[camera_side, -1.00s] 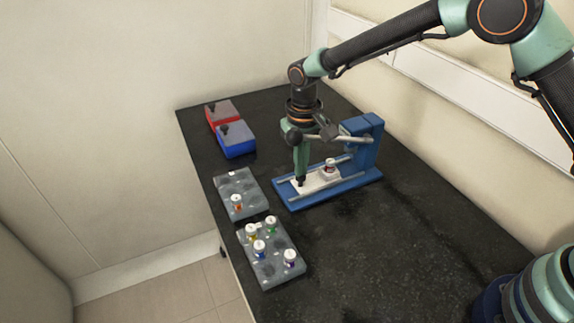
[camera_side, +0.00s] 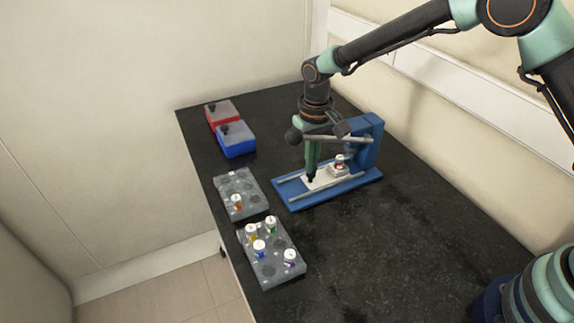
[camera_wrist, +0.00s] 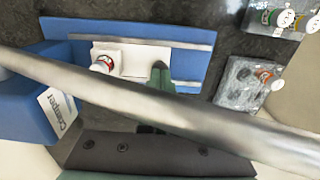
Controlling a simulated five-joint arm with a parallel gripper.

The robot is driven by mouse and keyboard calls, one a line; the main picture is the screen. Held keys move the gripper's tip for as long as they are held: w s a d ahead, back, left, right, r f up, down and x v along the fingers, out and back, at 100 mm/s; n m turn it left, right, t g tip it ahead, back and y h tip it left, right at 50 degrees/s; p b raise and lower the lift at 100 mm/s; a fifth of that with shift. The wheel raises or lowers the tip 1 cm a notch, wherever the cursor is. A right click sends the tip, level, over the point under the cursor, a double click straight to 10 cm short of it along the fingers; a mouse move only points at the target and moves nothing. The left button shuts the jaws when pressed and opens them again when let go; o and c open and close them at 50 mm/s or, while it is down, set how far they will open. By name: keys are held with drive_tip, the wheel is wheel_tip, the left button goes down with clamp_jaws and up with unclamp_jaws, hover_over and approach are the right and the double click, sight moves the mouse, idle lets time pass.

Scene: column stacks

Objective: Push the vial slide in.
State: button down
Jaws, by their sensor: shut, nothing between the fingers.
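The white vial slide (camera_side: 323,179) lies between the rails of the blue capper base (camera_side: 293,198). A white-capped vial with a red label (camera_side: 339,163) stands upright at its inner end, near the blue upright (camera_side: 366,148). My gripper (camera_side: 311,179) is shut and empty, pointing down at the slide's outer end. The side view does not make clear whether the fingertips touch it. The wrist view also shows the slide (camera_wrist: 145,62), the vial (camera_wrist: 102,64) and my gripper (camera_wrist: 160,69), partly hidden by a blurred grey bar.
A grey rack with an orange-labelled vial (camera_side: 228,183) stands left of the base. A nearer rack (camera_side: 272,275) holds several vials. A blue box (camera_side: 236,145) and a red box (camera_side: 219,107) stand at the back left. The dark bench is clear at front right.

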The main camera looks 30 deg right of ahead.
drive_tip(key=shift+d+f, duration=0.1)
drive_tip(key=shift+d, duration=1.2)
wheel_tip(320, 180, up, 6)
idle(0.5)
drive_tip(key=s+d+r+t, duration=0.1)
drive_tip(key=s+d+r, duration=0.3)
drive_tip(key=r, duration=0.2)
drive_tip(key=s+d+r+t, duration=0.2)
drive_tip(key=s+d+r, duration=0.2)
drive_tip(key=r, duration=0.3)
drive_tip(key=s+d+t, duration=0.2)
drive_tip(key=s+d, duration=0.3)
drive_tip(key=s, duration=0.5)
drive_tip(key=shift+s+r+t, duration=0.25)
drive_tip(key=shift+r+t, duration=0.05)
drive_tip(key=shift+r, duration=0.15)
